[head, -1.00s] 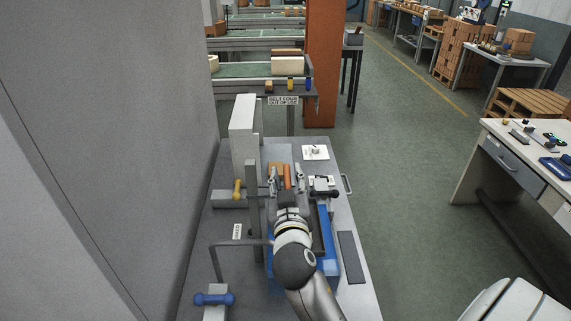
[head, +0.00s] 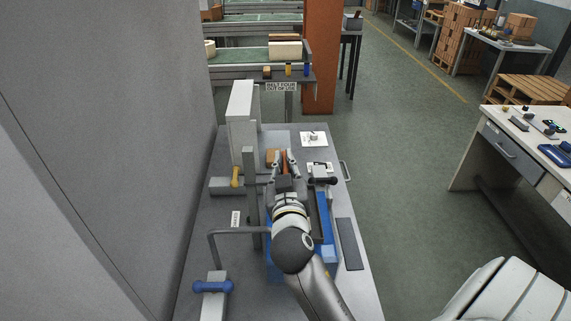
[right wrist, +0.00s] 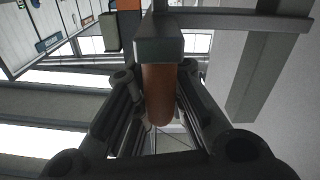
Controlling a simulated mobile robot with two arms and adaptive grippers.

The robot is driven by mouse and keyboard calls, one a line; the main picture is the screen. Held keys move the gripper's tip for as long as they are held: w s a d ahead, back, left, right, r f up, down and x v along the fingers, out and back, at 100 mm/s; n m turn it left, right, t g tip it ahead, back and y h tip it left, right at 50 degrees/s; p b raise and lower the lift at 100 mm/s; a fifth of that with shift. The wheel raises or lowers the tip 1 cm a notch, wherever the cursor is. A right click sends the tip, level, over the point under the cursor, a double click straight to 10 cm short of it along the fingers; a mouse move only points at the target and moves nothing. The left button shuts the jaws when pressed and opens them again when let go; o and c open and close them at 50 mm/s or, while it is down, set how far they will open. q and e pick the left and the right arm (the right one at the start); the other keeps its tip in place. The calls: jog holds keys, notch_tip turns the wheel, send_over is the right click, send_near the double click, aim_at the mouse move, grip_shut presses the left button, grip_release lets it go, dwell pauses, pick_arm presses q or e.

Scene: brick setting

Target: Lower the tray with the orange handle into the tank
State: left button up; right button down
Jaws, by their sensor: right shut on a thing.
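The orange handle (head: 284,158) stands between the fingers of my right gripper (head: 285,163) in the head view. In the right wrist view, my right gripper (right wrist: 155,112) is shut on this orange handle (right wrist: 158,92), which joins a grey end piece (right wrist: 160,46). The tray's body is mostly hidden by my gripper and arm. The blue tank (head: 325,220) shows partly beside and under my right arm on the bench. I cannot tell how deep the tray sits relative to the tank. My left gripper is out of view.
A grey post (head: 249,195) and a tall pale block (head: 241,115) stand left of the gripper. A black knob (head: 326,181) is close on the right.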

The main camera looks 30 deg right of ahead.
jog(key=shift+f+b, duration=0.35)
jog(key=shift+b, duration=0.05)
notch_tip(320, 180, down, 7)
jog(key=b, duration=0.6)
jog(key=shift+r, duration=0.15)
jog(key=c, duration=1.7)
grip_release()
jog(key=shift+r, duration=0.1)
jog(key=shift+o, duration=1.2)
notch_tip(320, 180, up, 10)
jog(key=shift+f, duration=0.1)
